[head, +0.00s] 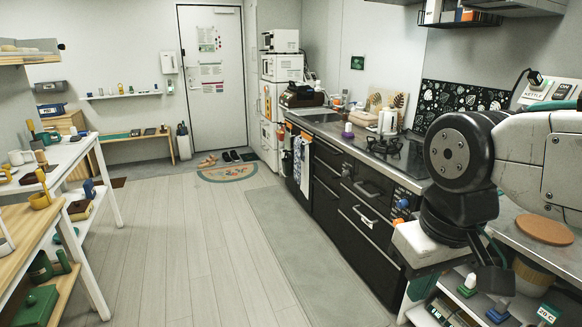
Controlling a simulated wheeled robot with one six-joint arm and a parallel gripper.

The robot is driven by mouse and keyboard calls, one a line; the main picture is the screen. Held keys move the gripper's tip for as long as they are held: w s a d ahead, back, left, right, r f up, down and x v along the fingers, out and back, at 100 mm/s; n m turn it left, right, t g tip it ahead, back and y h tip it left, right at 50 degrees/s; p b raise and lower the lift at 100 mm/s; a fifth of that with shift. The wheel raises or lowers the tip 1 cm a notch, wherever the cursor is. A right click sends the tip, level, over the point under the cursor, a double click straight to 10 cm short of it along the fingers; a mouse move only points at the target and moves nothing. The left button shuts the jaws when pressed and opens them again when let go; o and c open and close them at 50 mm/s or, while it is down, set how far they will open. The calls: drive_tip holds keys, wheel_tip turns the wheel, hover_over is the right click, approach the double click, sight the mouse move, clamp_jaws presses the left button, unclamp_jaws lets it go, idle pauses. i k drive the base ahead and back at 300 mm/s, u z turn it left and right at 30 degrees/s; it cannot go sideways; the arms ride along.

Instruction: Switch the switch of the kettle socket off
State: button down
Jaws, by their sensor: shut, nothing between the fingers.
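My gripper (494,283) is at the lower right, dark and shut, pointing down in front of the counter, with nothing seen in it. A white vessel that looks like a kettle (387,121) stands on the far part of the counter, well apart from my gripper. A black plug-like piece with a cord (535,77) is at the right, above my arm. Beside it are a pale card with small lettering (537,92) and a card that seems to read "ON" (564,91). I cannot make out the kettle socket's switch or its position; my arm covers part of that wall.
The black-fronted counter (328,163) with a hob (385,143) runs along the right. A round brown mat (544,230) lies on the near worktop. A low shelf (468,300) holds small items. A white-legged table (78,150) stands left. The middle floor is clear.

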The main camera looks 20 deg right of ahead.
sight(563, 90)
drive_tip(key=z, duration=0.8)
drive_tip(key=i, duration=1.8)
drive_tip(key=z, duration=0.85)
